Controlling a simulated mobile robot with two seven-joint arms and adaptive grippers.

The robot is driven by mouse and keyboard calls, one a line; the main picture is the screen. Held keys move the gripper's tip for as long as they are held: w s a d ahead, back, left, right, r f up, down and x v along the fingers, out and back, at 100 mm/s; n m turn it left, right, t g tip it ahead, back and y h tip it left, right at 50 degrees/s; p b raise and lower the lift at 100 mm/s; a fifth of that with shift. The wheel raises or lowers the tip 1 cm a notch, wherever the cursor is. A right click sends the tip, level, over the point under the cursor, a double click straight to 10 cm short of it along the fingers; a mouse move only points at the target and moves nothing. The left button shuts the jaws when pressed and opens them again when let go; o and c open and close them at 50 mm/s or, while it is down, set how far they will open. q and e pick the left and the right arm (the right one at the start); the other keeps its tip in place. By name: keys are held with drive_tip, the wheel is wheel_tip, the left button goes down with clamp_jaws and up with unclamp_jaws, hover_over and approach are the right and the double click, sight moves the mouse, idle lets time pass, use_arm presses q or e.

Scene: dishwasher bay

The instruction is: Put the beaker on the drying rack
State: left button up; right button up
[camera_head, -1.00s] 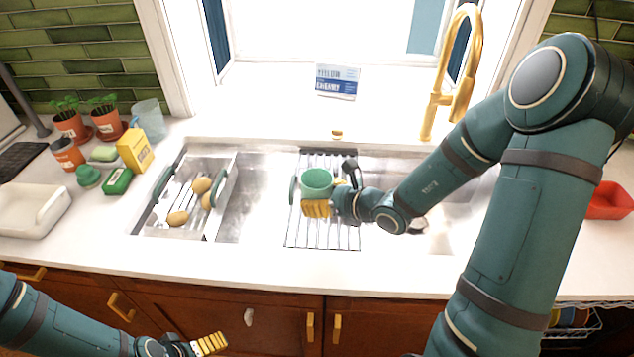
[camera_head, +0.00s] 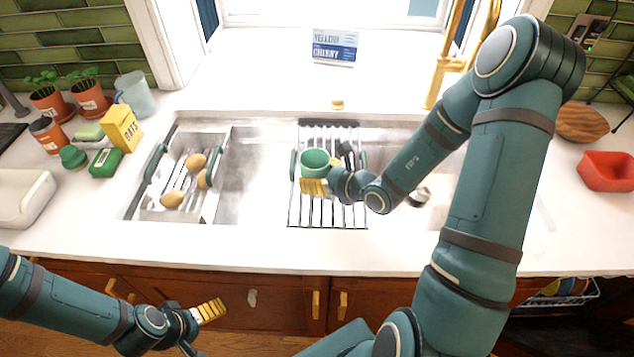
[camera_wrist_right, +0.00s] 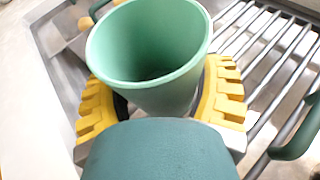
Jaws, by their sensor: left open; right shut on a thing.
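The green beaker (camera_head: 315,160) is held by my right gripper (camera_head: 314,186) over the drying rack (camera_head: 328,219) of metal bars. In the right wrist view the beaker (camera_wrist_right: 150,50) stands between the yellow fingers of my right gripper (camera_wrist_right: 160,100), its open mouth towards the camera. The rack's bars (camera_wrist_right: 262,60) show on the right there. I cannot tell whether the beaker's base touches the bars. My left gripper (camera_head: 212,311) is open and empty, low in front of the cabinets, away from the rack.
A black-handled item (camera_head: 347,152) lies on the drying rack behind the gripper. A gold tap (camera_head: 447,66) stands behind. A red bowl (camera_head: 606,172) and a round wooden board (camera_head: 581,123) are at right.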

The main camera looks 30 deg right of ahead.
drive_tip(key=shift+f, duration=1.55)
drive_tip(key=shift+f+b, duration=0.1)
drive_tip(key=shift+b, duration=0.25)
drive_tip(key=o, duration=1.1)
drive_tip(key=shift+o, duration=0.2)
drive_tip(key=shift+r, duration=0.25)
drive_tip(key=p+v, duration=0.2)
drive_tip(key=v, duration=1)
